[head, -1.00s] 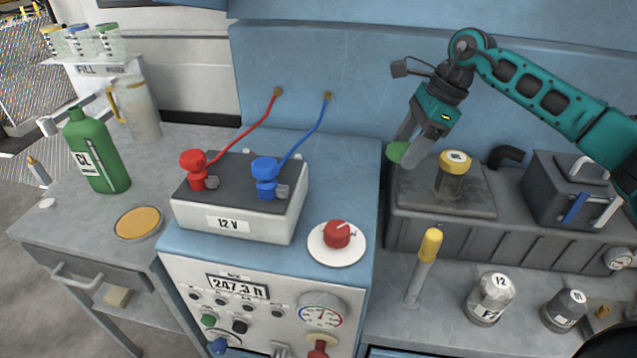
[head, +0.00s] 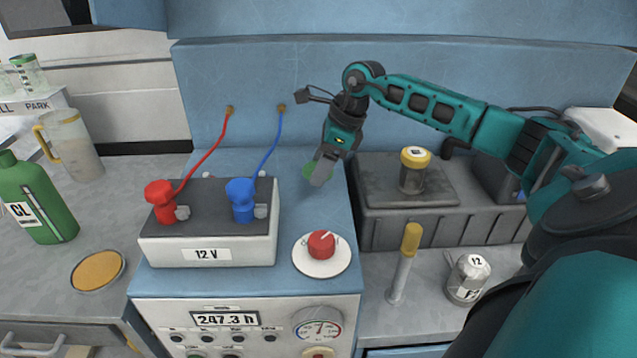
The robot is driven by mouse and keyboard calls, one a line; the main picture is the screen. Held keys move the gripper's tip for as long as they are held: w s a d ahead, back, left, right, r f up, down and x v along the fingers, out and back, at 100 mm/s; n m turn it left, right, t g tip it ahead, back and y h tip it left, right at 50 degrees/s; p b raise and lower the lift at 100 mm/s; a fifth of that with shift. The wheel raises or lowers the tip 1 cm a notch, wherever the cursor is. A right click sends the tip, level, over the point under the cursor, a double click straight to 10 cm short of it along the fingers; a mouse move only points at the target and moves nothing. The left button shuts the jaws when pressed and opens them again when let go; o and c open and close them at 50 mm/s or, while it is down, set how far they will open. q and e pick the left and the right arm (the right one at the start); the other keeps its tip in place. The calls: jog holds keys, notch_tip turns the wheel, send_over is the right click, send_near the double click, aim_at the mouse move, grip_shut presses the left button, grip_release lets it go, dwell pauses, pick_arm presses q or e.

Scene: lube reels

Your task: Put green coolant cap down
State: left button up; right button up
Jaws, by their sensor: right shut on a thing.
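The green coolant cap (head: 308,171) is a small green disc at the tips of my right gripper (head: 317,174). The gripper is shut on it, pointing down and to the left, and its fingers partly hide the cap. It is over the back right part of the blue cabinet top (head: 315,215), right of the battery. I cannot tell how far above the surface the cap is. The green bottle marked GL (head: 36,205) stands on the grey bench at the left. My left gripper is not in view.
The 12 V battery (head: 208,250) with red and blue clamps stands left of the gripper. A red knob (head: 321,245) sits in front. A yellow-lidded jar (head: 413,170) stands on a dark case at right. A yellow-topped tube (head: 405,262) and a silver jar (head: 468,278) stand lower right.

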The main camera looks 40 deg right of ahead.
aim_at(321, 195)
jog(key=shift+f, duration=2.2)
jog(key=shift+f, duration=0.2)
jog(key=o, duration=1.1)
